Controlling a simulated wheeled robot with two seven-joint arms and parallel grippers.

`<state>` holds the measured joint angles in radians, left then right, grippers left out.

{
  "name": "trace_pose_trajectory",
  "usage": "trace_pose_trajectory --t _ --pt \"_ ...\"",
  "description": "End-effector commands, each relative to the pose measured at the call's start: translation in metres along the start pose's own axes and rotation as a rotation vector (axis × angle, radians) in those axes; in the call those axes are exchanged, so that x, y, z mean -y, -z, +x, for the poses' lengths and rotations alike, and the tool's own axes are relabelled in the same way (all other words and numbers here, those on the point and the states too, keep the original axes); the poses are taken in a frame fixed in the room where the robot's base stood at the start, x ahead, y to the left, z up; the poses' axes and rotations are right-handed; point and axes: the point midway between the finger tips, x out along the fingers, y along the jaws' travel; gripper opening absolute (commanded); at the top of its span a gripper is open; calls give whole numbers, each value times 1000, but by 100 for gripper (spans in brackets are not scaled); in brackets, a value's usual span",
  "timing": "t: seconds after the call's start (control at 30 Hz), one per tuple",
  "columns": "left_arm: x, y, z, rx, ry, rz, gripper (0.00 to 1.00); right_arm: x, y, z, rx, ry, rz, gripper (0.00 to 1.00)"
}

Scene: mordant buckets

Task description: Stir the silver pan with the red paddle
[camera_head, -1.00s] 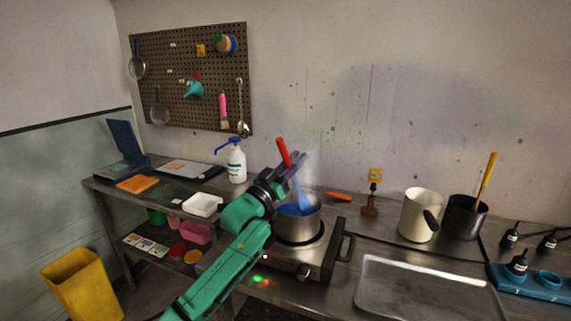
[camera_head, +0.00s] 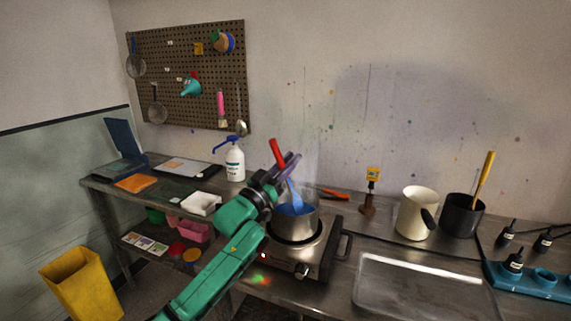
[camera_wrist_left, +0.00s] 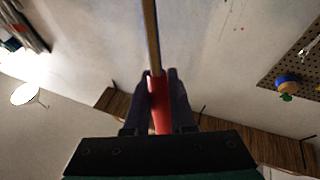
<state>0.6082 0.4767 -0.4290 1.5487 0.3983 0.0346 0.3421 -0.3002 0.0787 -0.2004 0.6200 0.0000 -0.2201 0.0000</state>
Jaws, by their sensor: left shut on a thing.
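The silver pan (camera_head: 297,222) stands on the hot plate and holds blue liquid. The red paddle (camera_head: 277,153) has a red handle end and a blue lower part that reaches down into the pan. It leans, with its top to the left. My left gripper (camera_head: 289,168) is shut on the paddle above the pan. In the left wrist view the paddle's red part (camera_wrist_left: 160,104) sits between the two dark fingers (camera_wrist_left: 161,95). The paddle's tip is hidden in the pan. My right gripper is not in view.
The hot plate (camera_head: 304,268) has a side handle. A white pump bottle (camera_head: 235,164) stands behind left. A cream jug (camera_head: 415,214) and a black pot (camera_head: 460,217) stand to the right. A metal tray (camera_head: 425,290) lies front right.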

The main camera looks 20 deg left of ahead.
Motion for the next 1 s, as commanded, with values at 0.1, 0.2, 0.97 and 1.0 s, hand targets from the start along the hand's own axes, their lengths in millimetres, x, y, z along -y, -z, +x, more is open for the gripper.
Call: trace_pose_trajectory --t 0.1,0.2,0.97,1.0 --pt "10 2 -4 -1 0 2 0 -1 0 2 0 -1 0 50" --pt "14 3 -5 -1 -1 0 0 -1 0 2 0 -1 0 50" --pt "14 58 -2 -2 -1 0 0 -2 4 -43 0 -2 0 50" --pt "14 62 -2 -1 -1 -1 0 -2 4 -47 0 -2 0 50"
